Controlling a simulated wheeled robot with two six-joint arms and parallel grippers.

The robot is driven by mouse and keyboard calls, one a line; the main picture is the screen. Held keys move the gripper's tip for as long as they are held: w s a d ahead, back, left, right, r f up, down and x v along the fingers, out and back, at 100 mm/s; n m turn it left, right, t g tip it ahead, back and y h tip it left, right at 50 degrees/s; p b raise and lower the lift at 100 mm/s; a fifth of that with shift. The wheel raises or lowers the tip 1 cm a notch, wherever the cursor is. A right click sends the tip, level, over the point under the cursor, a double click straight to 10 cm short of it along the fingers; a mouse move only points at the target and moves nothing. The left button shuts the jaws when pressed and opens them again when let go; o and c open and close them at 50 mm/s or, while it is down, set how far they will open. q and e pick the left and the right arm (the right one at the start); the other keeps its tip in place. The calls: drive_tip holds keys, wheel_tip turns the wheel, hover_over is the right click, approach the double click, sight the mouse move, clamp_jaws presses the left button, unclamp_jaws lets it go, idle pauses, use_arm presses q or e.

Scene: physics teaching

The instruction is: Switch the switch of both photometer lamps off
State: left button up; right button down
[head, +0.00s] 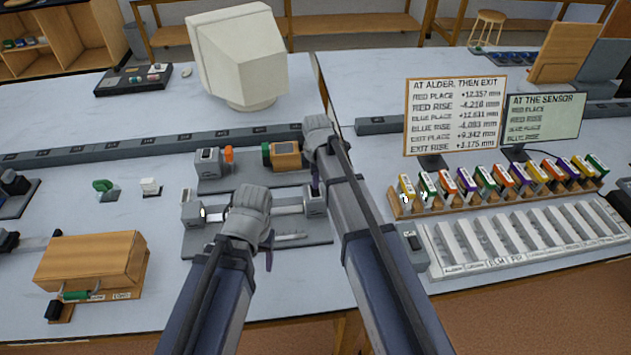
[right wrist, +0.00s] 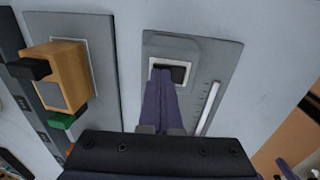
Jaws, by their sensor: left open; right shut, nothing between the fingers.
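The photometer's grey base (head: 205,245) lies on the bench, with a small grey lamp block at the left (head: 192,213) and another at the right (head: 315,205). My right gripper (head: 316,185) is shut and empty above the right lamp. In the right wrist view, its purple fingertips (right wrist: 163,78) are at the dark switch (right wrist: 178,70) in a pale frame on the grey lamp housing (right wrist: 185,47). I cannot tell whether they touch or which way the switch is set. My left gripper (head: 268,245) is open and empty over the base's front, right of the left lamp. The left lamp's switch is too small to read.
Behind the photometer is another grey base with an orange-and-green block (head: 282,155). A wooden box (head: 90,262) lies at left. A rack of coloured blocks (head: 500,190) and a pale slotted tray (head: 440,262) are at right. A long grey rail (head: 110,145) crosses behind.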

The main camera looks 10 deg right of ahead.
drive_tip(key=shift+w+f, duration=0.1)
drive_tip(key=shift+f, duration=0.15)
drive_tip(key=shift+r, duration=0.2)
drive_tip(key=shift+s, duration=0.9)
drive_tip(key=shift+r, duration=0.1)
